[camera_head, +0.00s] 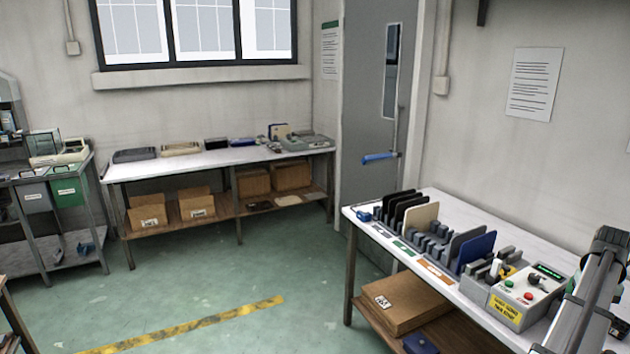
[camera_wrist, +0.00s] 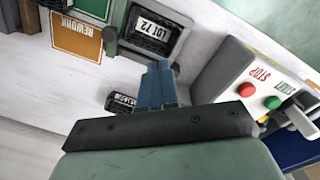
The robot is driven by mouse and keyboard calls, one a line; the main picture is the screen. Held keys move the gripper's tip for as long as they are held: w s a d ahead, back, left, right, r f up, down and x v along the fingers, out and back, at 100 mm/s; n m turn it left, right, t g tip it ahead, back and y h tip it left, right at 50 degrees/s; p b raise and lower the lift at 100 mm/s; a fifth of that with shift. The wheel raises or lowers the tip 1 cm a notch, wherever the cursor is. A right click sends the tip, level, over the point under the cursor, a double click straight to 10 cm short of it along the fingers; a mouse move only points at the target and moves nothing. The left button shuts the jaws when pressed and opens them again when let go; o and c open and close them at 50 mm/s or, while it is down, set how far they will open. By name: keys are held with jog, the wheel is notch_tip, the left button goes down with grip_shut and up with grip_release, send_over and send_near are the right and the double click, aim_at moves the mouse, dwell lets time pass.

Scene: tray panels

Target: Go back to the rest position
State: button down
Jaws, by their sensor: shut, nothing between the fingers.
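My gripper (camera_wrist: 158,68) shows in the wrist view with its blue fingers together and nothing between them. It points over the white bench top, beside the control box (camera_wrist: 245,85) with red and green buttons. A small dark tag (camera_wrist: 121,103) lies just left of the fingers in that view. In the head view a grey part of my arm stands at the right edge, in front of the bench's near end. The fingers cannot be made out there.
The white bench (camera_head: 352,213) carries a rack with black panels (camera_head: 398,208), a beige panel (camera_head: 420,222) and a blue panel (camera_head: 478,249). The control box (camera_head: 528,296) stands at its near end. An orange REWORK label (camera_wrist: 75,44) is on the bench. The green floor (camera_head: 215,285) is open.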

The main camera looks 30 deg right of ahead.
jog(key=w+a+f+n, duration=0.1)
jog(key=w+a, duration=0.2)
jog(key=w, duration=0.3)
jog(key=w+a+f+n+g+h, duration=0.1)
jog(key=w+a, duration=0.2)
jog(key=w, duration=0.4)
jog(key=w+a+f+n, duration=0.1)
jog(key=w+a+n, duration=0.1)
jog(key=w, duration=0.5)
jog(key=shift+a+g+h, duration=0.3)
jog(key=shift+a+h, duration=0.1)
jog(key=shift+a, duration=0.4)
jog(key=w+a+f+n, duration=0.1)
jog(key=w+a+f, duration=0.6)
jog(key=a+f, duration=0.4)
jog(key=w+a+f+n+g+y, duration=0.1)
jog(key=w+a+f+n+y, duration=0.15)
jog(key=a+f, duration=2.15)
jog(key=s+a+f+n+g, duration=0.1)
jog(key=s+a+f, duration=0.55)
jog(key=a, duration=0.35)
jog(key=s+a+f+n+g, duration=0.1)
jog(key=s+a+f+n, duration=0.1)
jog(key=s+a+f, duration=0.6)
jog(key=s+a+g, duration=0.1)
jog(key=s+a, duration=0.8)
jog(key=s, duration=0.2)
jog(key=shift+n+g, duration=0.3)
jog(key=shift+n, duration=0.05)
